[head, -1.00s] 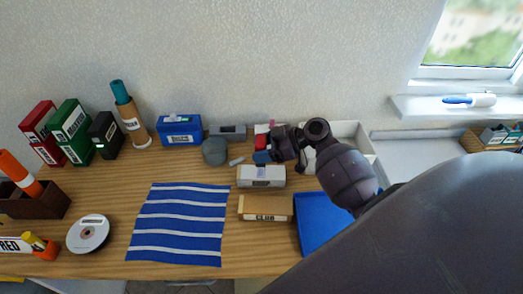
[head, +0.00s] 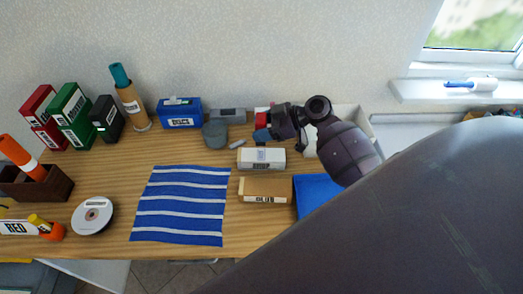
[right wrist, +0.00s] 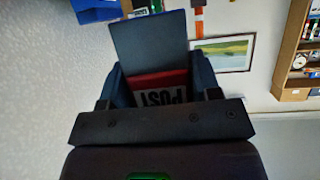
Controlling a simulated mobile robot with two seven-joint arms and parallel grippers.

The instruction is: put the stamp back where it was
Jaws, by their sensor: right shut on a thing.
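The stamp, a red block lettered "POST" with a dark blue slab, is between the fingers of my right gripper in the right wrist view (right wrist: 160,84). My right gripper (head: 270,122) is shut on it. In the head view its red part (head: 262,113) and blue part (head: 261,135) show just left of the gripper, near the back of the desk; the rest is hidden by the gripper. I cannot tell whether it touches the desk. My left gripper is not in view.
A white lettered box (head: 261,159) and a tan "CLUB" box (head: 265,190) stand in front of the gripper. A blue box (head: 180,113), grey speaker-like object (head: 215,135) and grey device (head: 228,115) stand left. A striped blue cloth (head: 180,205) covers mid-desk.

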